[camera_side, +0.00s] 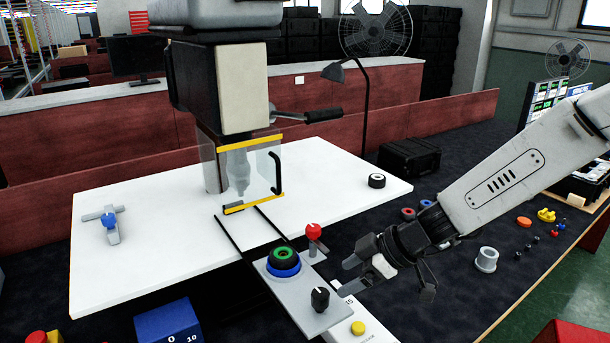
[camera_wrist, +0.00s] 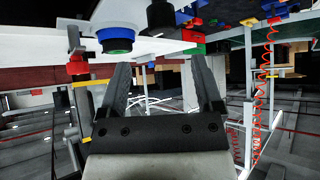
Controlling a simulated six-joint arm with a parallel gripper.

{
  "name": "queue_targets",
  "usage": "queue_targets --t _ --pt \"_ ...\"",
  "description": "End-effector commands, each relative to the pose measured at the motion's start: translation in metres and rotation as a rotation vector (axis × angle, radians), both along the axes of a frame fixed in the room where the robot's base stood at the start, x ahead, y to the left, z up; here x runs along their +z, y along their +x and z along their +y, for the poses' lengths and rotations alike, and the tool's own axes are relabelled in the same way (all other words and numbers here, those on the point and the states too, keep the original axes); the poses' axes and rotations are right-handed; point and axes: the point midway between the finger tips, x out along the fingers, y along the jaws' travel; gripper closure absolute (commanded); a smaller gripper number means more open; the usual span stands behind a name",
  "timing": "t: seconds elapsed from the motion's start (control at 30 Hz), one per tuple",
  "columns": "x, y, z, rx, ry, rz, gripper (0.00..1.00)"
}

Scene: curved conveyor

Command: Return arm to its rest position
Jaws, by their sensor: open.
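My gripper (camera_side: 375,278) is open and empty in the side view, low at the right of the grey control panel (camera_side: 310,320). My arm reaches in from the right edge. In the wrist view the two fingers of my gripper (camera_wrist: 163,72) stand apart with nothing held between them. The panel carries a green and blue round part (camera_side: 284,260), a red-topped lever (camera_side: 313,235) and a black knob (camera_side: 320,299). The wrist view looks upside down, with the green and blue part (camera_wrist: 116,40) beyond the left finger.
A press machine with a clear guard (camera_side: 268,170) stands on the white table (camera_side: 130,260). A grey cup (camera_side: 486,259) and several small coloured parts lie on the dark surface at right. A box with a yellow button (camera_side: 358,328) is just below my gripper in the picture.

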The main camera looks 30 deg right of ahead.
Motion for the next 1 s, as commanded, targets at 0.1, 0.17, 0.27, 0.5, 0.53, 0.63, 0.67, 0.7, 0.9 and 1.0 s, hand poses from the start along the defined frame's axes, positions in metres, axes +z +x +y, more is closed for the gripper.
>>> queue_targets --t 0.1,0.17,0.27,0.5,0.53,0.63,0.67,0.7,0.9,1.0 --pt "-0.001 -0.002 -0.001 -0.005 0.0 0.013 0.16" --pt "-0.002 -0.004 -0.003 -0.01 0.0 0.026 0.16" --pt "-0.005 -0.008 -0.006 -0.025 0.0 0.059 0.16" --pt "-0.015 -0.026 -0.021 -0.093 -0.012 0.182 0.16" --pt "-0.016 -0.028 -0.024 -0.103 -0.015 0.199 0.16" --pt "-0.021 -0.036 -0.032 -0.142 -0.027 0.252 0.16" --pt "-0.022 -0.039 -0.035 -0.155 -0.031 0.267 0.16" --pt "-0.024 -0.042 -0.038 -0.174 -0.036 0.288 0.16" --pt "-0.032 -0.056 -0.057 -0.268 -0.07 0.376 0.16" --pt "-0.035 -0.063 -0.066 -0.322 -0.089 0.415 0.16"
